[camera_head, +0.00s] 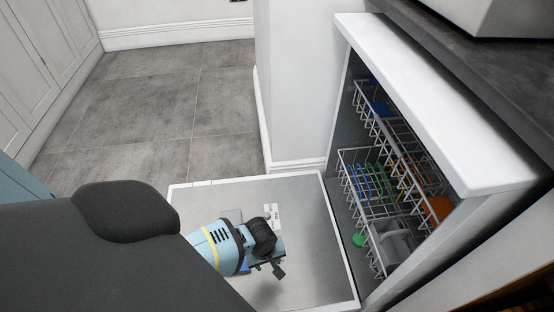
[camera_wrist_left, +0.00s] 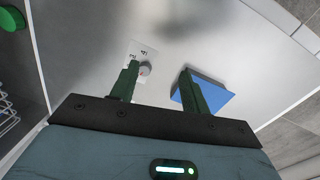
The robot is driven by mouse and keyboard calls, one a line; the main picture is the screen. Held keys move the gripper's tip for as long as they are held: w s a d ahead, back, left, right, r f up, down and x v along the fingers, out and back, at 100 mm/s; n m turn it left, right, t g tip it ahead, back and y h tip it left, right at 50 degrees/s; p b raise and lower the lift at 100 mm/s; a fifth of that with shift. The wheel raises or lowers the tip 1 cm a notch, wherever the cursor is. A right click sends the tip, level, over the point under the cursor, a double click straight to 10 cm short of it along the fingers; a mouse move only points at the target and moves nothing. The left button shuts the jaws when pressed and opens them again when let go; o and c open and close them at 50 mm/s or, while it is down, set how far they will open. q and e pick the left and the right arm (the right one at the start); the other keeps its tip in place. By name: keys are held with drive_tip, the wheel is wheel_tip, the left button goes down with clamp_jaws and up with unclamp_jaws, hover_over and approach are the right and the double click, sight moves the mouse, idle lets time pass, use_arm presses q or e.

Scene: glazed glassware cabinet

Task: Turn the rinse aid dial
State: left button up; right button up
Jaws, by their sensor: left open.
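The rinse aid dial (camera_wrist_left: 145,69) is a small round grey knob on a white label with numbers (camera_wrist_left: 143,49), set in the inner face of the open dishwasher door (camera_head: 312,215). In the head view the label (camera_head: 274,213) shows just beyond my left gripper (camera_head: 270,264). In the left wrist view my left gripper (camera_wrist_left: 160,69) is open and empty, its two green fingers pointing toward the door. The dial appears between the fingertips, close to the left one in the picture. I cannot tell whether that finger touches it. My right gripper is out of view.
A blue flat piece (camera_wrist_left: 206,91) is on the door behind the right finger in the left wrist view. The dishwasher's wire racks (camera_head: 365,180) hold colored dishes at the right. A green round thing (camera_head: 359,240) is by the lower rack. Grey floor (camera_head: 150,110) is clear beyond.

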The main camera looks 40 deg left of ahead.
use_arm(q)
drive_tip(key=w+a+b, duration=0.1)
drive_tip(key=w+a+f+n, duration=0.1)
drive_tip(key=w, duration=0.1)
drive_tip(key=w+f+n+b, duration=0.1)
drive_tip(key=shift+w+a+g+y+b, duration=0.3)
drive_tip(key=shift+w+a+g, duration=0.1)
drive_tip(key=shift+w+a, duration=0.1)
drive_tip(key=shift+w, duration=0.15)
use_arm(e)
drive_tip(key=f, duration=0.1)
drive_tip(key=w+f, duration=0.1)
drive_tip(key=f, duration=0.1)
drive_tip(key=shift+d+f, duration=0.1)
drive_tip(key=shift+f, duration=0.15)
